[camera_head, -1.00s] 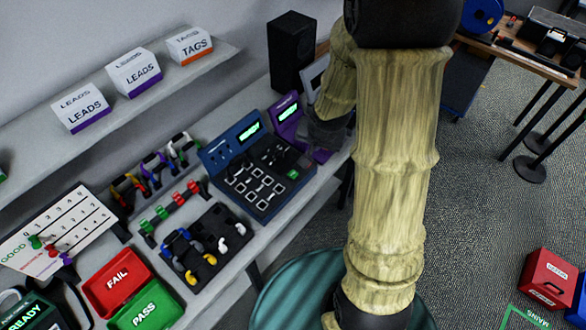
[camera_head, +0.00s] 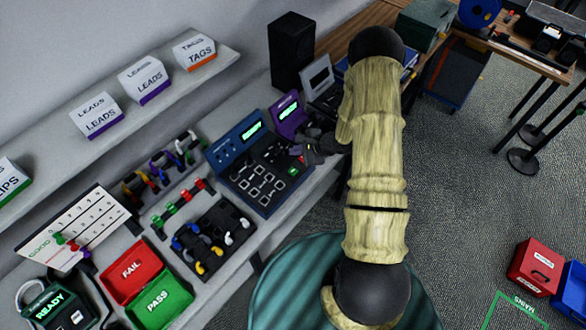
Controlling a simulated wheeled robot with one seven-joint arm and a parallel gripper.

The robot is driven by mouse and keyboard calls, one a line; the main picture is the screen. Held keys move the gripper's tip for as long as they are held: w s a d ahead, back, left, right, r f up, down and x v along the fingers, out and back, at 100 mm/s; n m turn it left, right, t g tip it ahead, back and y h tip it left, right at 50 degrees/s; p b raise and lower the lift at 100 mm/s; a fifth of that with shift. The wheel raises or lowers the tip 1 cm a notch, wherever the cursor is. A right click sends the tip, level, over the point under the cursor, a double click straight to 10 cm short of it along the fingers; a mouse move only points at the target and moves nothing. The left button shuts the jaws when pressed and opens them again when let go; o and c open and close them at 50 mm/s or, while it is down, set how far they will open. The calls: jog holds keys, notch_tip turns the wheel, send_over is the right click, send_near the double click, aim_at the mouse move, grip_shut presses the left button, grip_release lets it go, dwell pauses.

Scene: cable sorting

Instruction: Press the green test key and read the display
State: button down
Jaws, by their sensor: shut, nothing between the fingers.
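The blue tester (camera_head: 225,152) stands on the bench with a dark panel of several sockets. Its green test key (camera_head: 293,171) is at the panel's right side and looks uncovered. Its display (camera_head: 252,131) is lit green, but the text is too small to read. My gripper (camera_head: 298,152) is shut and empty, just behind and above the green key in the picture. I cannot tell whether it touches the panel. A purple unit (camera_head: 284,101) with its own lit display (camera_head: 288,107) stands right behind the gripper.
A black speaker (camera_head: 292,50) and a grey-framed screen (camera_head: 317,74) stand behind. A cable rack (camera_head: 212,245), red FAIL tray (camera_head: 130,272) and green PASS tray (camera_head: 158,302) lie to the left. A shelf (camera_head: 120,125) with labelled boxes runs above the bench.

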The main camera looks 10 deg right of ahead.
jog(key=shift+f, duration=0.1)
jog(key=b, duration=0.7)
send_over(296, 172)
notch_tip(296, 172, down, 6)
jog(key=shift+w+f, duration=0.1)
jog(key=shift+f, duration=0.05)
jog(key=shift+f+b, duration=0.3)
jog(key=shift+f, duration=0.85)
jog(key=shift+f, duration=0.15)
dwell(0.7)
jog(key=shift+f, duration=0.25)
jog(key=shift+f, duration=0.35)
dwell(0.8)
jog(key=shift+r, duration=0.1)
jog(key=shift+r+p, duration=0.7)
jog(key=shift+p, duration=0.25)
